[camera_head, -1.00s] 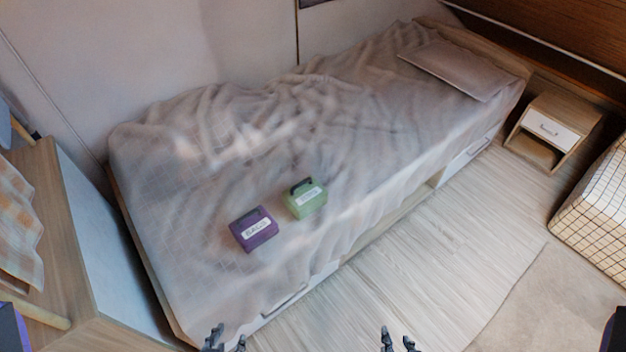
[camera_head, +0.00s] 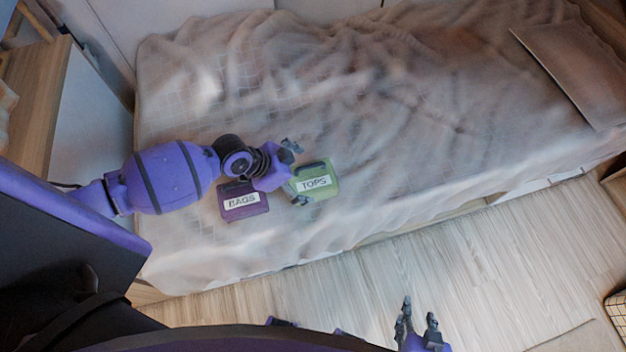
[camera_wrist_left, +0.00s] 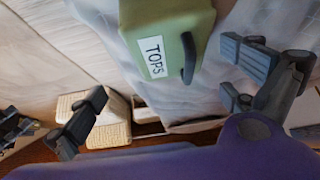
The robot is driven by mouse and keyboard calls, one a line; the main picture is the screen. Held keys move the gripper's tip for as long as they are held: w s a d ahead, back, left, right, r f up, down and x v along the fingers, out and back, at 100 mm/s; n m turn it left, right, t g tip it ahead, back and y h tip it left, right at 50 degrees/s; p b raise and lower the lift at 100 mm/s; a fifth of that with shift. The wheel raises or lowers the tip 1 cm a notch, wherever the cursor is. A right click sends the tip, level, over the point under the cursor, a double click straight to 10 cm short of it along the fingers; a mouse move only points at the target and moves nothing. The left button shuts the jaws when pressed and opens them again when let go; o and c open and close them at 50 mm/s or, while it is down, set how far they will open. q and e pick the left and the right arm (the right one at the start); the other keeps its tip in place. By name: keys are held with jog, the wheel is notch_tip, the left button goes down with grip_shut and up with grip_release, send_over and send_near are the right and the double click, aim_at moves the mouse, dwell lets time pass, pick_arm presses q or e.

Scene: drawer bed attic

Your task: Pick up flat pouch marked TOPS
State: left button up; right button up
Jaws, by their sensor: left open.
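The green pouch marked TOPS (camera_head: 322,186) lies on the bed with its dark handle on the far side. It also shows in the left wrist view (camera_wrist_left: 165,22), its label readable and its handle towards the fingers. My left gripper (camera_head: 297,172) is open at the pouch's left edge; in the left wrist view its fingers (camera_wrist_left: 165,90) are spread wide with nothing between them. I cannot tell whether a finger touches the pouch. My right gripper (camera_head: 418,322) is low over the floor, its fingers apart and empty.
A purple pouch marked BAGS (camera_head: 242,204) lies just left of the green one, partly under my left wrist. The rumpled bed cover (camera_head: 420,120) is clear to the right. Wooden floor (camera_head: 480,260) is in front.

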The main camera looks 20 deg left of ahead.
aim_at(310, 177)
pick_arm(q)
jog(key=shift+w+a+f+m+g, duration=0.1)
jog(key=shift+w+a+m+g, duration=0.25)
jog(key=shift+w+a, duration=0.3)
jog(key=shift+d+f, duration=0.1)
jog(key=shift+f, duration=0.2)
jog(key=x, duration=0.6)
jog(key=shift+w+f, duration=0.1)
jog(key=shift+w, duration=0.1)
jog(key=shift+f, duration=0.15)
jog(key=c, duration=1)
jog(key=shift+d, duration=0.1)
jog(key=shift+c, duration=0.6)
pick_arm(e)
jog(key=shift+s+f, duration=0.2)
pick_arm(q)
jog(key=shift+w, duration=0.1)
pick_arm(e)
jog(key=shift+s+d, duration=0.1)
jog(key=shift+s, duration=0.15)
